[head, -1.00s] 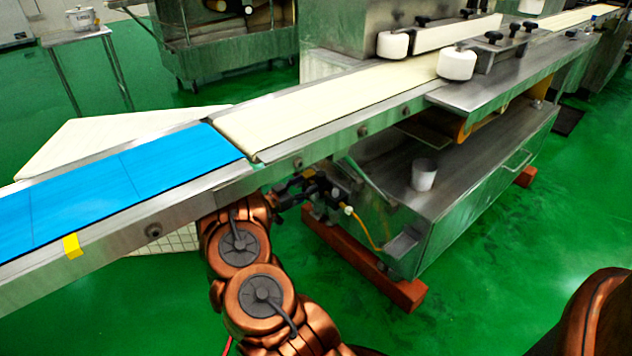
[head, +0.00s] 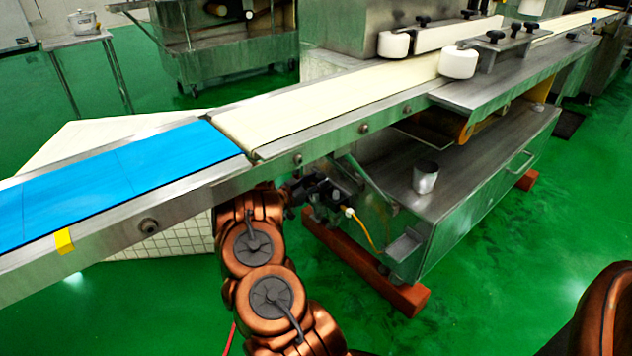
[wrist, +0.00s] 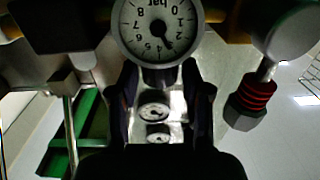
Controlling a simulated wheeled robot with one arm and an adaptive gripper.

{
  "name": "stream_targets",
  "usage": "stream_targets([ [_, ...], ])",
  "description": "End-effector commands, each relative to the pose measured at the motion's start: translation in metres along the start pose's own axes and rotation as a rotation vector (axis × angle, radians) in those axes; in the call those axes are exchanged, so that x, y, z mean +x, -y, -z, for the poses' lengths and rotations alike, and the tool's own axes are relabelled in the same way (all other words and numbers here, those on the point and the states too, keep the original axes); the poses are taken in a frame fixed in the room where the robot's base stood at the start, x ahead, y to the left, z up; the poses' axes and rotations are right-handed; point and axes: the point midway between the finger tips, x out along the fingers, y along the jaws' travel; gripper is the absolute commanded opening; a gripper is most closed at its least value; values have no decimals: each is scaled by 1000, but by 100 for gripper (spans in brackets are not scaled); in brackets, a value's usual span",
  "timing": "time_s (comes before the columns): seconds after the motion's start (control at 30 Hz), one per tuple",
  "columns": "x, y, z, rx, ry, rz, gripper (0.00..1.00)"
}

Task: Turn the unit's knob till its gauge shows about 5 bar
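The unit (head: 318,188) is a dark cluster of fittings under the conveyor's edge in the head view, small and partly behind my arm. Its round white gauge (wrist: 157,30) shows upside down at the top of the wrist view. The needle points to the lower right, between about 3 and 4 bar. My gripper (wrist: 158,72) has its two dark fingers apart just below the gauge. A dark part lies between the fingertips; I cannot tell whether it is the knob or whether the fingers touch it. In the head view the gripper is hidden.
The conveyor (head: 230,178), with blue and cream belts, runs above my arm. A steel cabinet (head: 455,225) on red-brown beams stands at the right, with a metal cup (head: 425,178) on it. A grey round part with red rings (wrist: 258,95) hangs right of the gripper.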

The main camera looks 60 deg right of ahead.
Motion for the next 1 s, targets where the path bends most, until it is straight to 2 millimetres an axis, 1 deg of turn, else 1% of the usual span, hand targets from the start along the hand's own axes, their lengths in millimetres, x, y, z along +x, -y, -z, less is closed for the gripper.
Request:
stream_targets([
  [0.03,0,0,0,0,0,0,40],
  [0.3,0,0,0,0,0,0,11],
  [0.37,0,0,0,0,0,0,5],
  [0.4,0,0,0,0,0,0,4],
  [0.6,-1,2,0,-2,1,-15,4],
  [1.0,-1,5,-2,-4,1,-115,4],
])
